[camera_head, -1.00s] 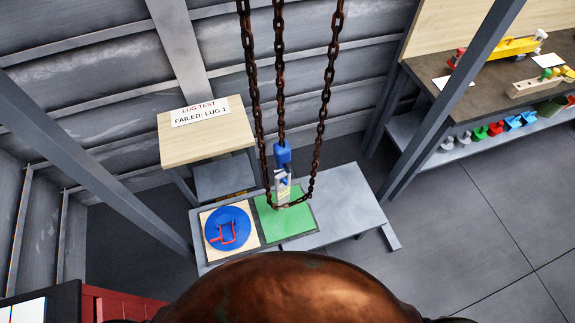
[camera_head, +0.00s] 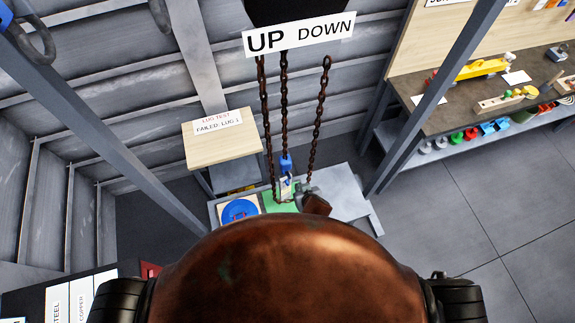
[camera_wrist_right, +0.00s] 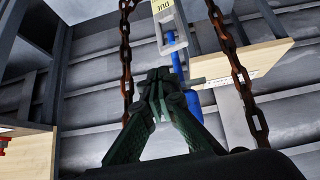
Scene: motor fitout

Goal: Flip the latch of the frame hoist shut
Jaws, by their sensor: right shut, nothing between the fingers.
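The frame hoist hangs on rusty chains (camera_head: 284,110), with a blue block (camera_head: 286,163) above a small pale fitting (camera_head: 286,185) over the green mat. In the right wrist view, a grey frame (camera_wrist_right: 172,42) with a numbered label, a blue rod (camera_wrist_right: 177,68) and a blue body (camera_wrist_right: 195,104) lie just beyond my fingers. I cannot tell which part is the latch or how it stands. My right gripper (camera_head: 300,190) is beside the fitting, at its right. Its dark fingers (camera_wrist_right: 158,76) are shut and empty; contact is unclear. My left gripper is out of view.
A low grey table (camera_head: 345,195) carries the green mat (camera_head: 268,204) and a blue disc (camera_head: 239,211). A wooden stand (camera_head: 220,145) is behind. Chain loops hang close around my right gripper. A workbench (camera_head: 450,112) stands right; the right floor is clear.

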